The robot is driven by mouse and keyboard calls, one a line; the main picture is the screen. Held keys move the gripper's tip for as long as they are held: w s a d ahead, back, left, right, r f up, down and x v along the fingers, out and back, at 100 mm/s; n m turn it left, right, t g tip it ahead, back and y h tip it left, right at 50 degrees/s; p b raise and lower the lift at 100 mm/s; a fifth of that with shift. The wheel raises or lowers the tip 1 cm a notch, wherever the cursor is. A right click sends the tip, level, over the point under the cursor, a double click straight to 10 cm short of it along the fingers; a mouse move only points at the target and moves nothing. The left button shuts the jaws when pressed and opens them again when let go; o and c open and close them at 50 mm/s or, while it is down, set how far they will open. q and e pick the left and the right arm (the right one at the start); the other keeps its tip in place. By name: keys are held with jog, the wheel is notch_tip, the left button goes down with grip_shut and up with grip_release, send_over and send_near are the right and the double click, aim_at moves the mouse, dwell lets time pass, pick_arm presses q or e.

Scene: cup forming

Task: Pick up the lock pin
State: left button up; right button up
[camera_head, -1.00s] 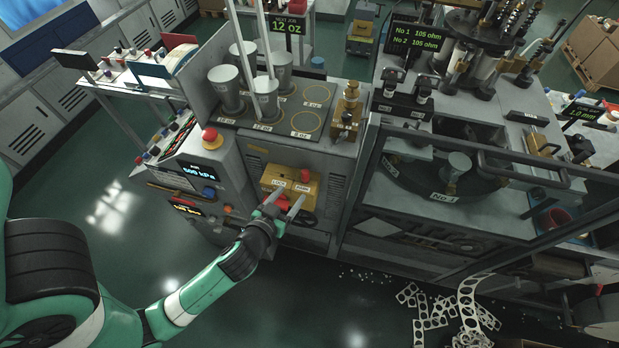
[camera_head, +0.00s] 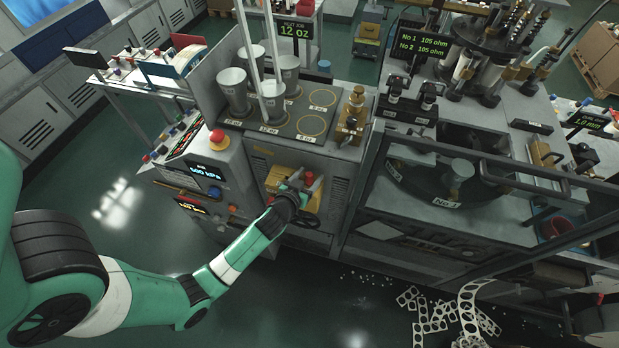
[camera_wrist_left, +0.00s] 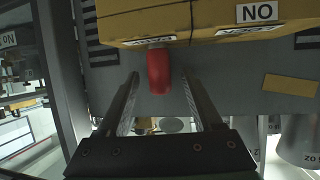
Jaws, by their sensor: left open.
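The lock pin shows as a red rounded handle (camera_wrist_left: 158,72) at the edge of a yellow block (camera_wrist_left: 180,22) in the left wrist view. In the head view the red handle (camera_head: 309,179) stands out at the front of the yellow block (camera_head: 278,178) on the machine's front panel. My left gripper (camera_head: 303,188) is at the pin. In the left wrist view its two open fingers (camera_wrist_left: 160,80) lie on either side of the red handle, with a visible gap on each side. The pin's shaft is mostly hidden. My right gripper is not in view.
Metal cups (camera_head: 233,88) stand on the machine top above the panel. A red push button (camera_head: 218,139) is on the control box to the left. A railed turntable machine (camera_head: 450,180) stands to the right. Perforated scrap strips (camera_head: 470,310) lie on the floor.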

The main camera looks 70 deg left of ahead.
pick_arm(q)
jog(key=shift+w+a+f, duration=0.15)
grip_shut()
dwell(0.4)
